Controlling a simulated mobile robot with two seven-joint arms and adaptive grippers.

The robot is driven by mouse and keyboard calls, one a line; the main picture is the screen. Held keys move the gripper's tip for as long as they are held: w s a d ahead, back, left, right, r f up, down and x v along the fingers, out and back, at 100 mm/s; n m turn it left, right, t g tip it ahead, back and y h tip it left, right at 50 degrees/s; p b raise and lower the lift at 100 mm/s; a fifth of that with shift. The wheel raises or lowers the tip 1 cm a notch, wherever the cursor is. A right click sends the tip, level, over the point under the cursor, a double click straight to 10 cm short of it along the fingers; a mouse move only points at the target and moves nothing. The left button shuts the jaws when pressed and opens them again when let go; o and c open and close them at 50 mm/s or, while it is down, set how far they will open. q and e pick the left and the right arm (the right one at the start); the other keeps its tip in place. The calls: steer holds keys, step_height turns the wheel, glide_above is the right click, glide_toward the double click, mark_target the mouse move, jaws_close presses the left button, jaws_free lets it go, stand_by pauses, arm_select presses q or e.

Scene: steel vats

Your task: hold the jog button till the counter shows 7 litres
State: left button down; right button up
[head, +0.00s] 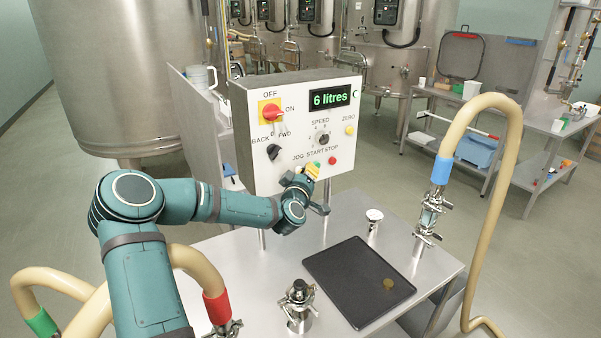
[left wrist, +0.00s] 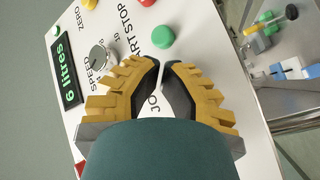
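The control box (head: 290,120) stands over the steel table, and its green counter (head: 330,97) reads 6 litres. The counter also reads 6 litres in the left wrist view (left wrist: 67,73). My left gripper (head: 311,172) is at the lower front of the box, by the JOG label. In the left wrist view its yellow-padded fingers (left wrist: 163,66) are drawn together with a narrow gap at the tips. They cover the jog button, so I cannot see whether it is pressed. The green start button (left wrist: 163,37) shows beside the fingertips. My right gripper is not in view.
The red stop button (head: 332,160), speed knob (head: 323,139), BACK/FWD selector (head: 273,152) and red ON/OFF switch (head: 272,112) are close by. A black tray (head: 358,281) and steel fittings (head: 298,300) are on the table below. A hose (head: 503,165) arches at the right.

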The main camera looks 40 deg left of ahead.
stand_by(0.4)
arm_select(q)
steer(key=shift+s+d, duration=0.25)
steer(key=shift+d, duration=0.65)
steer(key=d, duration=0.2)
steer(key=s+d, duration=0.1)
steer(key=d, duration=0.1)
steer(key=shift+s+d+b, duration=0.2)
steer(key=shift+d+b, duration=0.1)
steer(key=shift+d, duration=0.1)
